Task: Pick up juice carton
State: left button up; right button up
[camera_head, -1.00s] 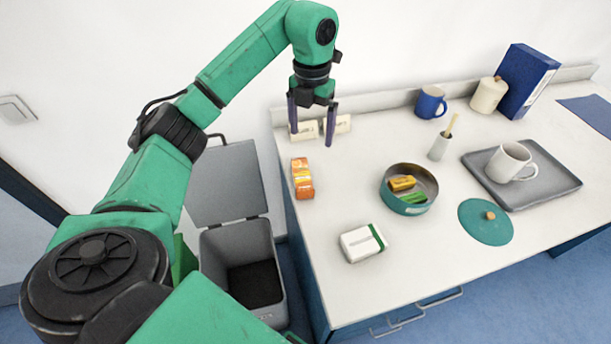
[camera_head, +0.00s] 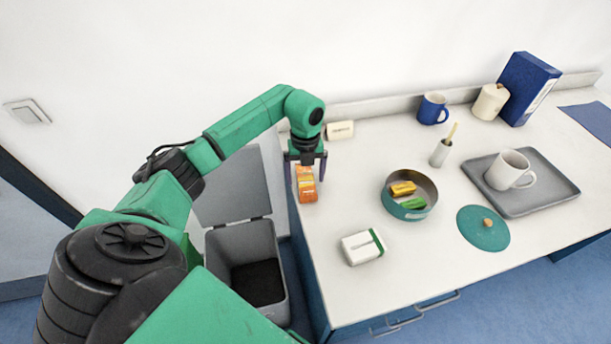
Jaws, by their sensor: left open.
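The juice carton (camera_head: 306,187), orange with pale markings, lies on the white counter (camera_head: 330,290) near its left edge. My left gripper (camera_head: 306,172) is open and low over the far end of the carton, with one dark finger on each side of it. The gripper body hides the carton's far end. I cannot tell whether the fingers touch it. My right gripper is not in view.
A white box with a green stripe (camera_head: 362,246) lies in front. A teal pot (camera_head: 409,214) holding yellow and green items and its lid (camera_head: 483,228) are to the right. An open grey bin (camera_head: 245,232) stands left of the counter.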

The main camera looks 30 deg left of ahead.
pick_arm(q)
jog(key=shift+f, duration=0.55)
jog(key=c, duration=1.5)
grip_shut()
jog(key=shift+w+r, duration=0.1)
jog(key=shift+r, duration=0.1)
